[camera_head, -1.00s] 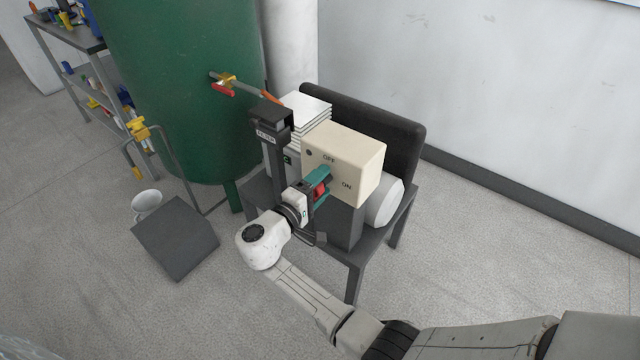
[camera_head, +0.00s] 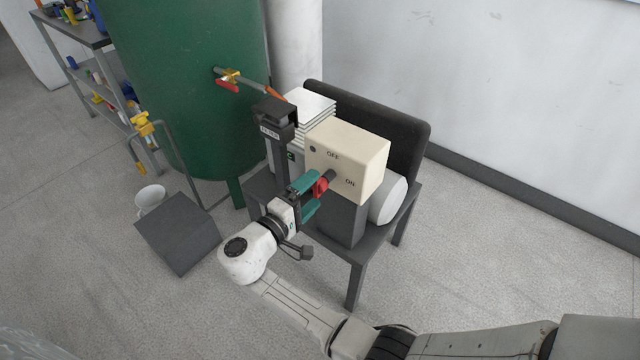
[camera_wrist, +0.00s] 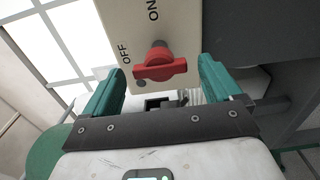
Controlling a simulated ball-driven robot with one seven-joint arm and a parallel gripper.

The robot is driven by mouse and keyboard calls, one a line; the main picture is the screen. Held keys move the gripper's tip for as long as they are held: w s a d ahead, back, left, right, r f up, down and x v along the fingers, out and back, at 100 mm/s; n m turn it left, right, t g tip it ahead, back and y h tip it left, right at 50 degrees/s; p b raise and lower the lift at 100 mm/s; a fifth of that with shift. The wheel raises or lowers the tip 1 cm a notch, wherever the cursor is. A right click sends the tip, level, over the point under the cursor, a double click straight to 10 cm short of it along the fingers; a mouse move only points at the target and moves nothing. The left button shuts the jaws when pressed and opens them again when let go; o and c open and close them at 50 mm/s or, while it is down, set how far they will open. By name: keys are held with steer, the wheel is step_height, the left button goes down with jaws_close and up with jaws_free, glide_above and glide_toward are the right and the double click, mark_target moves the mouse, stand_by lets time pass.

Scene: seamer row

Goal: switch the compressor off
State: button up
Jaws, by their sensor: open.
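The compressor's cream switch box (camera_head: 358,153) carries OFF and ON labels and a red rotary knob (camera_head: 321,187) on its front. In the wrist view the red knob (camera_wrist: 160,66) sits below the ON label and beside the OFF label, its grip bar lying roughly crosswise. Which label it points at is not certain. My gripper (camera_head: 312,193) is open just in front of the box, with teal fingers apart. In the wrist view the fingers (camera_wrist: 165,85) stand either side of the knob with clear gaps, and nothing is held.
The compressor stands on a dark metal stand (camera_head: 370,250). A black-topped post (camera_head: 275,115) rises close beside my gripper. A green tank (camera_head: 185,90) with a red-handled valve (camera_head: 229,83) stands behind left. A dark box (camera_head: 178,232) and white bucket (camera_head: 150,198) are on the floor.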

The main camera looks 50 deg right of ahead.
steer(key=a, duration=0.5)
steer(key=shift+s+a, duration=0.15)
steer(key=shift+a, duration=0.2)
steer(key=s+d+f+m+g+y+p, duration=0.1)
steer(key=s+f+y+p, duration=0.2)
steer(key=s, duration=0.4)
steer(key=s+d+f+m+g+y+p, duration=0.1)
steer(key=s+d+f+y+p, duration=0.15)
steer(key=s+y, duration=0.45)
steer(key=s+a+r+t+y+p, duration=0.1)
steer(key=s+a+r+y+p, duration=0.2)
steer(key=s, duration=0.3)
steer(key=s+a+r+n+t+y+p, duration=0.1)
steer(key=s+a+r+y+p, duration=0.2)
steer(key=s+a+y, duration=0.1)
steer(key=shift+s+a+y, duration=0.4)
steer(key=shift+s+a, duration=0.5)
steer(key=shift+s, duration=0.15)
